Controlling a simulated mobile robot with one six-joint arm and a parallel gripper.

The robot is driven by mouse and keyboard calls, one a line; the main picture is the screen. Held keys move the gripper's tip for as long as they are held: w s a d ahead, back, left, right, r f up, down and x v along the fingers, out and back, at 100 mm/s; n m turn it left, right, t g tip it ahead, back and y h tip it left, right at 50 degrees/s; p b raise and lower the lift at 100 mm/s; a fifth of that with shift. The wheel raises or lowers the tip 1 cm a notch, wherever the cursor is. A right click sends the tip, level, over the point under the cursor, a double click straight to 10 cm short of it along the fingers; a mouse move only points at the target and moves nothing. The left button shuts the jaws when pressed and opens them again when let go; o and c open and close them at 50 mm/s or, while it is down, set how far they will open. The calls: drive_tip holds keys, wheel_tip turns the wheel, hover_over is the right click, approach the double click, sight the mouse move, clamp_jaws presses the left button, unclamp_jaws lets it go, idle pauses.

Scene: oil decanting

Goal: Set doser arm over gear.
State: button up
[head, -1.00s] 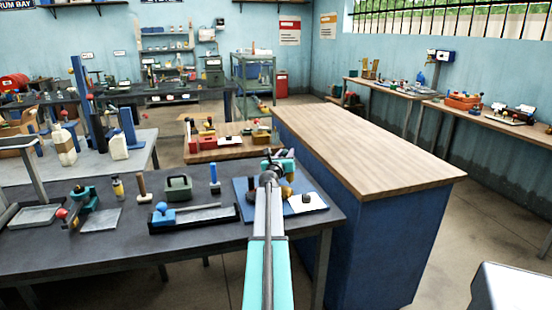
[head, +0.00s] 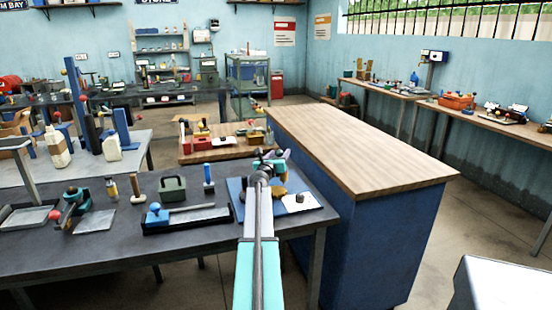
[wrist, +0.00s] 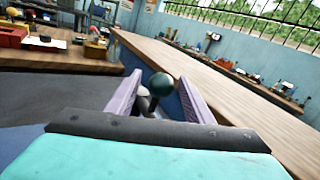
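My gripper (head: 270,159) is at the end of my outstretched arm, above the back of a blue board (head: 236,187) on the dark table. In the wrist view its two lilac fingers (wrist: 155,98) stand apart. A dark green ball knob (wrist: 162,83) on a short stem shows between them, with gaps on both sides. A grey rounded part sits beside its stem. A brass-coloured round piece (head: 279,191), possibly the gear, lies on the board, partly hidden by my arm. A white piece with a dark knob (head: 299,201) is to its right. I cannot make out the doser arm clearly.
A tall blue bench with a bare wooden top (head: 358,150) stands close on the right. On the dark table, left of the board, are a black tray with a blue block (head: 157,214), a green box (head: 172,188) and a blue-handled tool (head: 208,180).

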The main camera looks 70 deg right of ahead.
drive_tip(key=shift+a, duration=0.15)
drive_tip(key=s+a+b, duration=0.1)
drive_tip(key=a, duration=1.2)
drive_tip(key=shift+s+a, duration=0.15)
drive_tip(key=shift+a, duration=0.1)
idle(0.3)
drive_tip(key=shift+r, duration=0.1)
idle(0.4)
